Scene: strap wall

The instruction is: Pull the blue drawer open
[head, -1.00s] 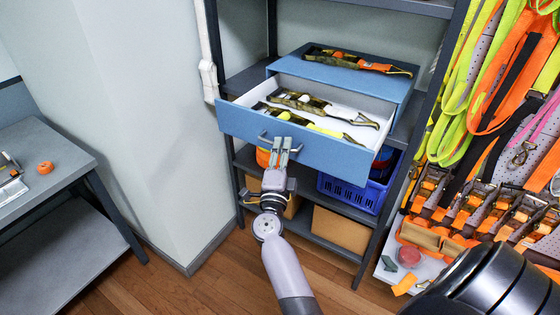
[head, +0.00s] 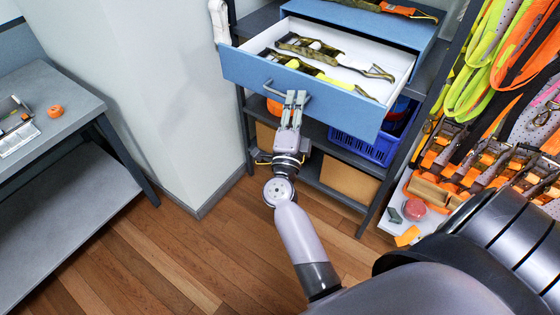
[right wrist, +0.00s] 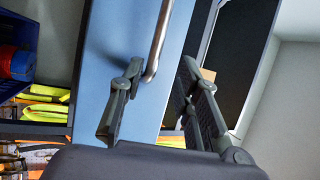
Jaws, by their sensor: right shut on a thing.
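The blue drawer (head: 320,97) stands well out from its blue cabinet (head: 362,17) in the head view. Its white inside holds dark and yellow ratchet straps (head: 312,48). A grey bar handle (head: 272,88) is on its front. My right gripper (head: 295,96) is at this handle, shut on it, with its arm reaching up from below. In the right wrist view the fingers (right wrist: 160,72) lie around the lower end of the metal handle (right wrist: 158,38), close to the blue front (right wrist: 105,50). My left gripper is not in view.
A grey shelf rack holds the cabinet, with a blue crate (head: 365,147) and cardboard box (head: 348,181) below. A strap wall (head: 530,110) is at the right. A grey workbench (head: 75,125) is at the left. Wooden floor (head: 170,250) is clear in front.

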